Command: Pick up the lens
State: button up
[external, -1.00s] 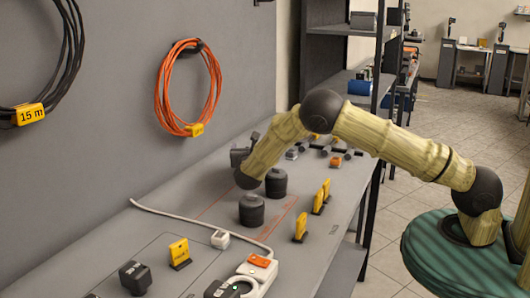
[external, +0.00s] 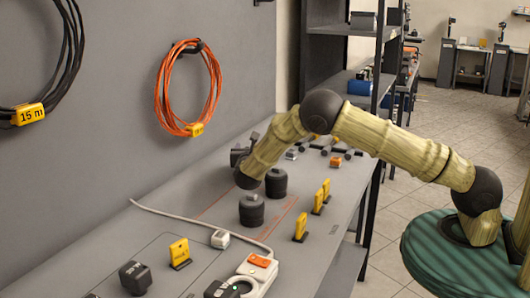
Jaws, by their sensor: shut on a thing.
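My gripper (external: 238,157) is at the end of the arm, over the far part of the grey bench near the wall. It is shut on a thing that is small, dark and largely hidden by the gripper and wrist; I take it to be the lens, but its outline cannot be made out. Two dark, round, lens-like cylinders stand upright on the bench close to the wrist: a nearer one (external: 252,210) and a farther one (external: 276,182). Both are apart from the gripper fingers, as far as I can see.
Yellow upright tags (external: 300,227) line the bench's right side. A white power strip (external: 258,272) with a cable, a yellow tag (external: 180,253) and a dark cube (external: 135,278) are nearer. Small items (external: 336,162) lie at the far end. Orange cable (external: 160,100) hangs on the wall.

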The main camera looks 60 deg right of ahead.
jog(key=shift+r, duration=0.15)
notch_tip(320, 180, up, 10)
jog(key=shift+f, duration=0.1)
dwell(0.4)
dwell(0.4)
